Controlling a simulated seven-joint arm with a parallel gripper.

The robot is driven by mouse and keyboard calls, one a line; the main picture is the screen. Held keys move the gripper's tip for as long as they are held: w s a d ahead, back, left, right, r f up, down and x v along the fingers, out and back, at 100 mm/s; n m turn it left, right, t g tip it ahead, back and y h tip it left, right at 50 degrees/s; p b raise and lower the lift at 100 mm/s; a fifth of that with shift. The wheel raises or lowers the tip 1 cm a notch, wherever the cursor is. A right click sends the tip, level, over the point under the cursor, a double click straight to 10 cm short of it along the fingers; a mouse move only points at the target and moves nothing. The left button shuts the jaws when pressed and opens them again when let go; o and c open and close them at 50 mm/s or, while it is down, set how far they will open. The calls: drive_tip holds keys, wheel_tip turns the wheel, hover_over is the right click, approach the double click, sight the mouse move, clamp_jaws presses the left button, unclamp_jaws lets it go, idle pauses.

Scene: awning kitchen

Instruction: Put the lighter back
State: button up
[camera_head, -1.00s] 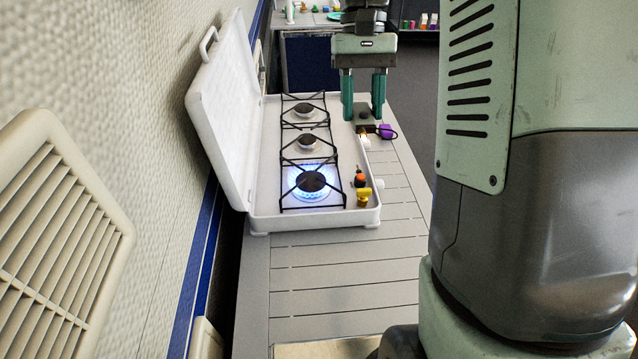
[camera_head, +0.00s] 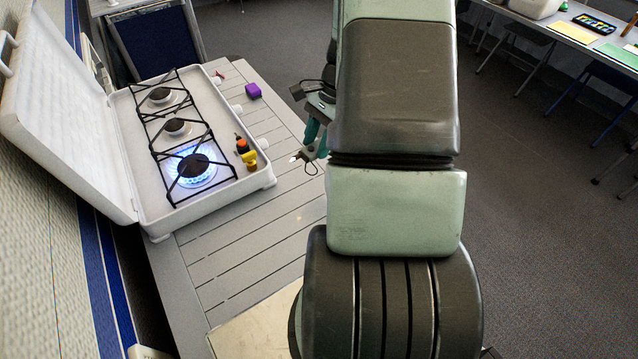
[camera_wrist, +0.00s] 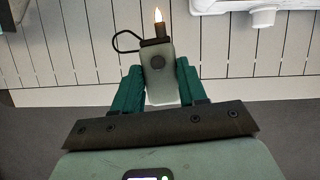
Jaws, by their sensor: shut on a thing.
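My gripper (camera_wrist: 161,82) is shut on the lighter (camera_wrist: 160,88) in the wrist view, one teal finger on each side of its grey body. The lighter has a black top, a black loop to the left and a small orange flame at its tip. In the head view my gripper (camera_head: 314,138) is at the table's right edge, partly hidden behind my arm. The lighter's bright tip and loop show just below the fingers there, its body mostly hidden. The gas stove (camera_head: 222,196) stands open to the left, its nearest burner (camera_head: 193,170) lit blue.
A purple block (camera_head: 253,91) lies on the slatted table (camera_head: 240,240) beside the stove. Small orange and yellow-topped items (camera_head: 249,158) sit at the stove's right front. Another table (camera_head: 560,30) with coloured items stands far right.

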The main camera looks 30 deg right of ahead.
drive_tip(key=shift+m, duration=0.6)
drive_tip(key=f, duration=0.2)
drive_tip(key=d+f, duration=0.1)
drive_tip(key=f, duration=0.2)
drive_tip(key=s+f, duration=0.1)
drive_tip(key=f, duration=0.1)
drive_tip(key=shift+d+f, duration=0.15)
drive_tip(key=shift+f, duration=2.05)
drive_tip(key=o, duration=1.1)
drive_tip(key=shift+f, duration=0.15)
drive_tip(key=shift+c, duration=0.2)
drive_tip(key=v, duration=1.2)
drive_tip(key=shift+s, duration=0.15)
